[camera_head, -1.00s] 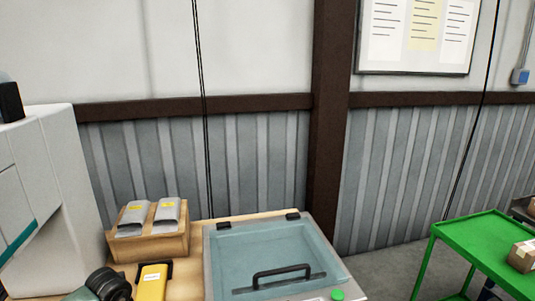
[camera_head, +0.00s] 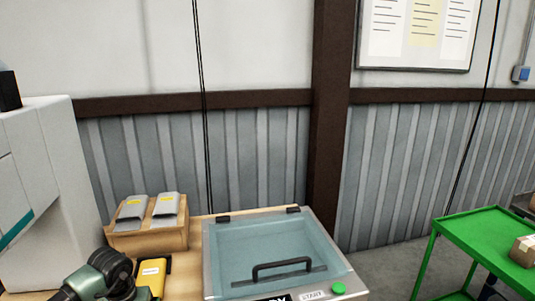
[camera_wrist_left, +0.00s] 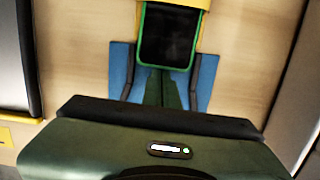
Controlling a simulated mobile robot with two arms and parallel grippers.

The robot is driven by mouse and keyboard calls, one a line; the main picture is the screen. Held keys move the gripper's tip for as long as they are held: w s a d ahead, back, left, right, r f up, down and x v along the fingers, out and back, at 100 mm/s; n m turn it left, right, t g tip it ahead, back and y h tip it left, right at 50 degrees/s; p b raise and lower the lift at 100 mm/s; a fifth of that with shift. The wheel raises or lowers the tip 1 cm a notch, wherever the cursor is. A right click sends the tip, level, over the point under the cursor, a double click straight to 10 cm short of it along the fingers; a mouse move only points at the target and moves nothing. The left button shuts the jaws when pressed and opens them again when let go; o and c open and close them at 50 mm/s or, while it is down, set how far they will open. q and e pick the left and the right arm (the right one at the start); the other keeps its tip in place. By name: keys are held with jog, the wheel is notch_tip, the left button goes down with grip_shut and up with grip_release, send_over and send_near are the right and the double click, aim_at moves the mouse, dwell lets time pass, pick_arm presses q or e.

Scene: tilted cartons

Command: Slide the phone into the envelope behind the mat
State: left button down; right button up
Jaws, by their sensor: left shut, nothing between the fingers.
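In the left wrist view the phone (camera_wrist_left: 168,38), with a dark screen and bright green edge, lies lengthwise. Its far part lies between yellow edges of the envelope (camera_wrist_left: 201,28), and the frame cuts off the far end, so I cannot tell how deep it is in. The blue mat (camera_wrist_left: 118,65) lies under its near end, with a dark rail on each side. My left gripper (camera_wrist_left: 163,72) is shut and empty, its fingertips right at the phone's near end. In the head view only my left wrist shows, at the lower left.
In the head view a yellow thing with a white label (camera_head: 152,272) lies beside my left wrist. A wooden box (camera_head: 150,241) with two silver pouches stands behind it. A clear-lidded case (camera_head: 228,284) is to the right, and a green cart (camera_head: 490,232) stands farther right.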

pick_arm(q)
jog(key=shift+w+a+b, duration=0.2)
jog(key=shift+w+b, duration=0.4)
jog(key=shift+w, duration=0.2)
jog(key=shift+w+a+b, duration=0.2)
jog(key=shift+w+b, duration=0.4)
jog(key=shift+w, duration=0.25)
jog(key=shift+w+a+b, duration=0.2)
jog(key=shift+w+b, duration=0.4)
jog(key=shift+w, duration=0.2)
jog(key=shift+w+a+f+b, duration=0.1)
jog(key=shift+w+a+b, duration=0.05)
jog(key=shift+w+b, duration=0.4)
jog(key=shift+w+a+b, duration=0.15)
jog(key=shift+w+b, duration=0.3)
jog(key=shift+w, duration=0.2)
jog(key=shift+s+p, duration=0.3)
jog(key=shift+p, duration=0.1)
jog(key=shift+s+d+p, duration=0.15)
jog(key=shift+s+p, duration=0.15)
jog(key=shift+s, duration=0.05)
notch_tip(320, 180, up, 8)
jog(key=p, duration=0.5)
jog(key=shift+p, duration=0.3)
